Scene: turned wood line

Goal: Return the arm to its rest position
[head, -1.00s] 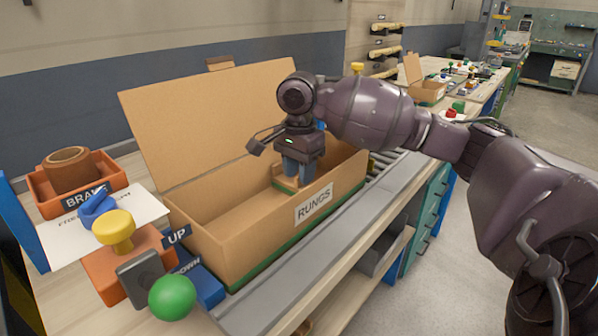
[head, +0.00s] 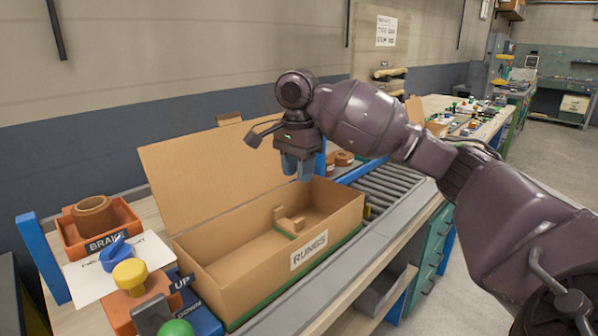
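My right gripper (head: 297,167), with blue fingers, hangs pointing down above the open cardboard box labelled RUNGS (head: 216,279). Its fingers look slightly apart with nothing between them. Below it, a few small light wooden pieces (head: 289,222) lie inside the box towards its far right end, clear of the fingers. My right arm reaches in from the right edge. My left gripper is not in view.
The box's raised lid (head: 205,168) stands behind the gripper. At left are an orange BRAKE tray (head: 72,233) with a brown ring and a control panel with a yellow knob (head: 130,277). A roller conveyor (head: 388,187) runs to the right.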

